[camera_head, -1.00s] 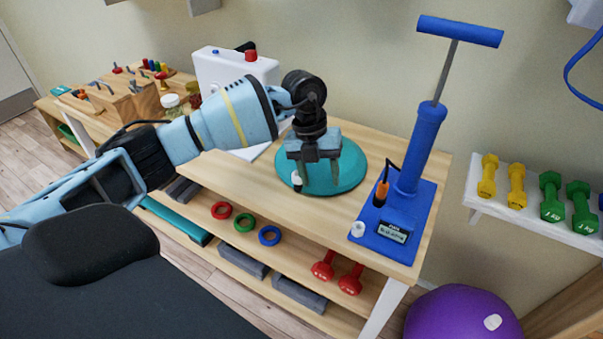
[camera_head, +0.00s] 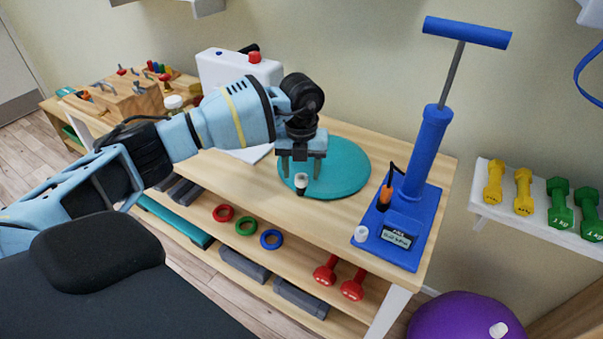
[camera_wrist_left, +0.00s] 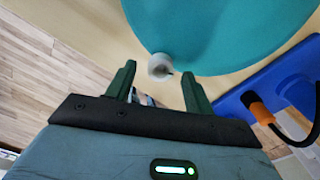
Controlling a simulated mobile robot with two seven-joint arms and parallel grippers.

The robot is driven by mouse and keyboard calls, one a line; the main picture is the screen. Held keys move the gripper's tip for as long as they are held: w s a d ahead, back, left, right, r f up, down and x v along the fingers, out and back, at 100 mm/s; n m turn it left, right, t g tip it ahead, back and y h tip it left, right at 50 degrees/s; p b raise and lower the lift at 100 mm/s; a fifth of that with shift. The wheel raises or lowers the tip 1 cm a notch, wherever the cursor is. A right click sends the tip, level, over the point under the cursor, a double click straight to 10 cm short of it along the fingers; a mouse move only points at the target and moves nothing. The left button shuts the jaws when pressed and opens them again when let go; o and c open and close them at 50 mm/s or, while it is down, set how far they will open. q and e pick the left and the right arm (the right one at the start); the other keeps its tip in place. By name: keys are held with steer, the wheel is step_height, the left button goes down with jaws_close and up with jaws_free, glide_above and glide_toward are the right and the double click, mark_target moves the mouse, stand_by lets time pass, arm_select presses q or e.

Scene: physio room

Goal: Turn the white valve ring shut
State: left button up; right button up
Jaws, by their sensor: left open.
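The white valve ring (camera_head: 301,180) sits at the near left edge of the round teal cushion (camera_head: 345,168) on the wooden table. It also shows in the left wrist view (camera_wrist_left: 160,66) at the cushion's rim, with a dark spot at its side. My left gripper (camera_head: 301,170) is open and points down at it. In the left wrist view the ring appears between and just beyond the two green fingertips (camera_wrist_left: 158,76), with gaps on both sides. I cannot tell whether either finger touches it. My right gripper is not in view.
A blue pump (camera_head: 418,160) with a small white cap (camera_head: 361,234) on its base stands right of the cushion. A white box (camera_head: 226,70) stands behind my left arm. Colored rings and red dumbbells (camera_head: 326,270) lie on the shelf below. Bare tabletop lies between cushion and pump.

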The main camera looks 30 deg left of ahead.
arm_select(q)
steer(key=shift+f, duration=0.8)
steer(key=shift+c, duration=0.4)
steer(key=c, duration=0.9)
